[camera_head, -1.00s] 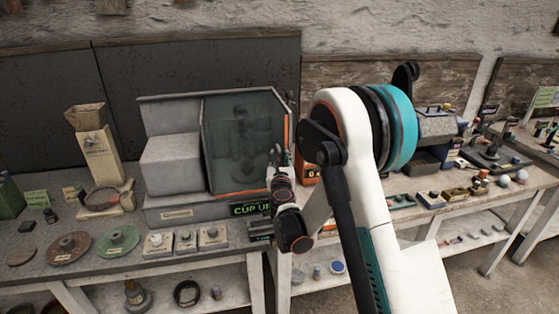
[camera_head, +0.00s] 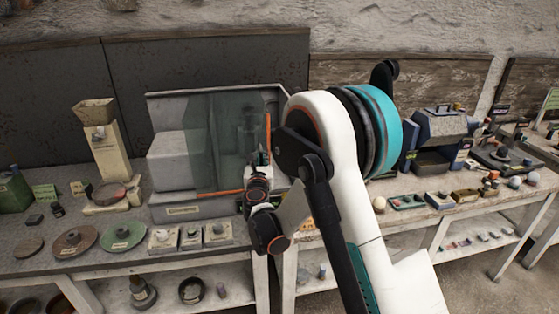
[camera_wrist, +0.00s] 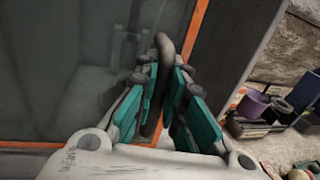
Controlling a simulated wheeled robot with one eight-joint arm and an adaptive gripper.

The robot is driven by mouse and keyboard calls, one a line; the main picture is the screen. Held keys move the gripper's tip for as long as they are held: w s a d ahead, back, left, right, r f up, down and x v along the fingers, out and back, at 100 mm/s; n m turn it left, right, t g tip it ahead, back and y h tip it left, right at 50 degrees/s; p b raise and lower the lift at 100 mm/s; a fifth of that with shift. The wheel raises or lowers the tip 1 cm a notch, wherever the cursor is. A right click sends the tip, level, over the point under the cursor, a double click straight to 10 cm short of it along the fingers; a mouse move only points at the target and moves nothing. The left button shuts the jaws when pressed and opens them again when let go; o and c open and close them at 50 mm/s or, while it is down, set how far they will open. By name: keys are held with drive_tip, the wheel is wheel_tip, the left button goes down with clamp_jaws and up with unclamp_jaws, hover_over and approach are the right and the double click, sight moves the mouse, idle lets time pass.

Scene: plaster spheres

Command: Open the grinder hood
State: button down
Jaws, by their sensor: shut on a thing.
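The grinder (camera_head: 170,160) is a grey box on the bench. Its hood (camera_head: 215,145) is a see-through greenish panel with orange edging, standing across the front left of the opening's right side. A dark curved handle (camera_wrist: 162,52) rises from the hood near its orange right edge in the wrist view. My gripper (camera_wrist: 160,88) is shut on this handle, with teal finger pads on either side of it. In the head view my gripper (camera_head: 259,165) is at the hood's right edge, and my arm hides part of the grinder's right side.
Three small control boxes (camera_head: 190,237) sit in front of the grinder. Discs (camera_head: 122,235) and a hopper stand (camera_head: 103,148) are to the left. A blue-grey machine (camera_head: 440,130) stands to the right. In the wrist view, a purple cup (camera_wrist: 253,103) sits beyond the grinder's right side.

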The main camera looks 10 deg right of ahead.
sight(226, 157)
drive_tip(key=a+b, duration=0.1)
drive_tip(key=a, duration=1.1)
drive_tip(key=shift+a, duration=0.25)
drive_tip(key=c, duration=1.7)
unclamp_jaws()
drive_tip(key=shift+o, duration=0.2)
drive_tip(key=shift+s, duration=0.15)
drive_tip(key=s+a, duration=0.2)
drive_tip(key=s, duration=0.9)
drive_tip(key=shift+s+a, duration=0.2)
drive_tip(key=shift+s, duration=0.05)
drive_tip(key=shift+d, duration=0.1)
